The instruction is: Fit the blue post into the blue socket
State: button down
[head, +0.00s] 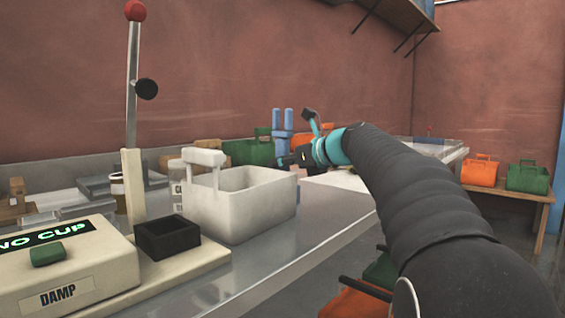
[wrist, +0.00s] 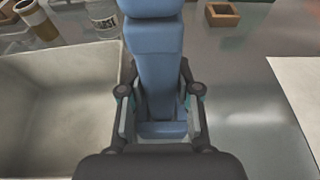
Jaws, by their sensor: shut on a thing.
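The blue post (wrist: 155,62) is held between the two dark fingers of my gripper (wrist: 162,100) in the wrist view. It runs from the top edge down between the fingers. In the head view the blue post (head: 283,125) stands roughly upright with two prongs at its top, in front of the back wall. I cannot pick out a blue socket in either view.
A white bin (head: 243,212) with a handle stands left of my gripper; its wall (wrist: 95,138) is close beside the post in the wrist view. The DAMP machine (head: 62,278) with a red-knobbed lever is nearer. A small brown square holder (wrist: 222,20) sits ahead.

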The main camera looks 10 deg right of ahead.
jog(key=shift+f+b, duration=0.3)
jog(key=shift+f, duration=0.15)
jog(key=c, duration=0.7)
grip_release()
jog(key=shift+c, duration=0.2)
jog(key=v, duration=1.2)
jog(key=shift+r, duration=0.1)
